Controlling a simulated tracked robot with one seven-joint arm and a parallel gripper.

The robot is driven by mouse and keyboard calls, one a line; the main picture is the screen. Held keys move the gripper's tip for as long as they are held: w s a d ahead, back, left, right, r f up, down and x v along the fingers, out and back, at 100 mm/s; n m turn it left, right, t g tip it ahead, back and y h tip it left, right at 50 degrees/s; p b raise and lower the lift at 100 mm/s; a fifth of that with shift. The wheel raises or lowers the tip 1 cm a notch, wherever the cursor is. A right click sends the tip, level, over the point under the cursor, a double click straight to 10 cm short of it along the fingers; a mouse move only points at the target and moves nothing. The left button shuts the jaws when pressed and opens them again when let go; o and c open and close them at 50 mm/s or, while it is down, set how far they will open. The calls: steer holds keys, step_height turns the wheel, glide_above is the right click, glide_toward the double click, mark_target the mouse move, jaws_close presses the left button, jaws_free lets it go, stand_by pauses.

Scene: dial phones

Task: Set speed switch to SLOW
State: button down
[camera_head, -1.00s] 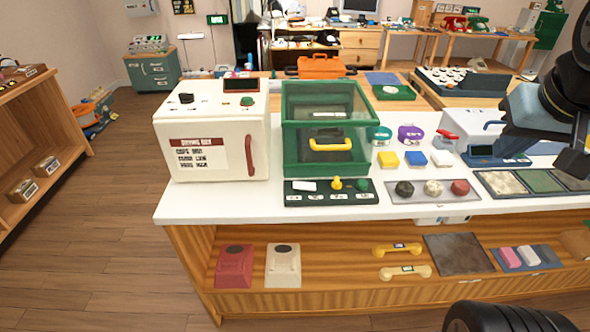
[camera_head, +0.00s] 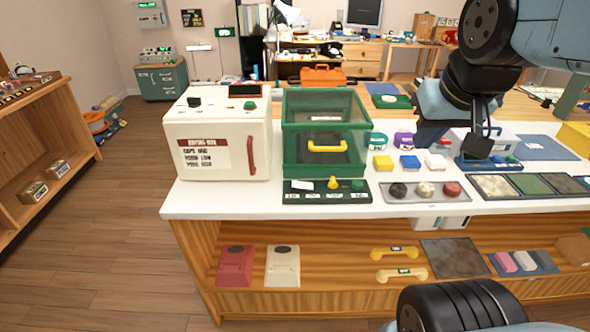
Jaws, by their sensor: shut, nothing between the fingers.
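I cannot tell for sure which control is the speed switch, as the small labels are unreadable. A dark green control panel (camera_head: 327,192) with a white piece, a yellow knob (camera_head: 333,183) and a green button lies in front of the green glass-fronted box (camera_head: 326,130). A white machine (camera_head: 508,134) with a blue front base (camera_head: 474,163) and small controls stands at the right of the counter. My gripper (camera_head: 478,152) is shut and empty. It points down in front of this machine and hides part of it; contact cannot be told.
The white drying box (camera_head: 215,140) stands at the left of the counter. Sample tiles (camera_head: 530,184) lie along the right front edge.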

steer(key=shift+w, duration=0.1)
steer(key=w+a+f+g, duration=0.1)
steer(key=w+a+f, duration=0.6)
steer(key=w+a, duration=0.2)
steer(key=w+a+f+g, duration=0.1)
steer(key=w+a+f, duration=0.6)
steer(key=w, duration=0.6)
steer(key=shift+w+a+y, duration=0.3)
steer(key=shift+w+a, duration=0.1)
steer(key=shift+a, duration=0.8)
steer(key=shift+f, duration=0.2)
glide_above(296, 182)
steer(key=s, duration=0.1)
steer(key=f, duration=1.2)
steer(key=shift+s+d, duration=0.1)
steer(key=shift+d, duration=0.2)
steer(key=shift+a+f, duration=0.15)
steer(key=shift+f, duration=0.55)
